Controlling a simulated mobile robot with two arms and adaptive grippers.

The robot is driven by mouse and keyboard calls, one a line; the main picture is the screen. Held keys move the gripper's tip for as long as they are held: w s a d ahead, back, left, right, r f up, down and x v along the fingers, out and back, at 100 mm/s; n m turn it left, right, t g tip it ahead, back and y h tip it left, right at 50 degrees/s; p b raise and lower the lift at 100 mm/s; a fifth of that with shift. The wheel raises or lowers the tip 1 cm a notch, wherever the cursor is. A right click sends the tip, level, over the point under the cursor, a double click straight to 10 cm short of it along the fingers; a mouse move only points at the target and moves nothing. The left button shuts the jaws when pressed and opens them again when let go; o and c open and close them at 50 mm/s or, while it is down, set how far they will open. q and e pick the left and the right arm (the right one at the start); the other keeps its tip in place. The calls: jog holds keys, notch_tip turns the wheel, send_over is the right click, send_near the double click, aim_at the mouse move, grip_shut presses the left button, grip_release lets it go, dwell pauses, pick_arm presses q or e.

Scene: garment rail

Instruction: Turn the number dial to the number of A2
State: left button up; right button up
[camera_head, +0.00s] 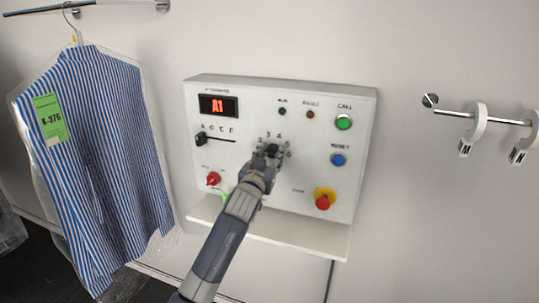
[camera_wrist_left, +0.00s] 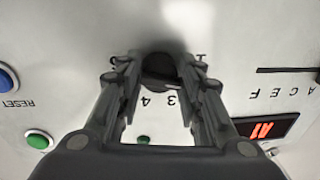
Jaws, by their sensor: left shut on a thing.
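The white control panel (camera_head: 358,125) is on the wall, and its red display (camera_head: 218,105) reads A1. The display also shows in the left wrist view (camera_wrist_left: 264,130). The black number dial (camera_wrist_left: 160,70) sits between the fingers of my left gripper (camera_head: 268,153). The gripper is shut on the dial from both sides. Numbers around the dial, such as 3 and 4, are partly visible; others are hidden by the gripper. The black letter slider (camera_head: 201,139) is at the left end of its slot, by the letters A, C, E, F. My right gripper is not in view.
The panel also has a red switch (camera_head: 213,179), a green CALL button (camera_head: 344,123), a blue RESET button (camera_head: 338,160) and a red stop button (camera_head: 323,201). A shelf (camera_head: 300,238) juts out below. A striped shirt (camera_head: 95,150) hangs left; a rail with hooks (camera_head: 475,118) is right.

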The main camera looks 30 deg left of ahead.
pick_arm(q)
jog(key=shift+m, duration=1.6)
jog(key=o, duration=1.1)
jog(key=shift+d, duration=0.1)
jog(key=shift+c, duration=0.2)
jog(key=v, duration=1.2)
jog(key=shift+f, duration=0.2)
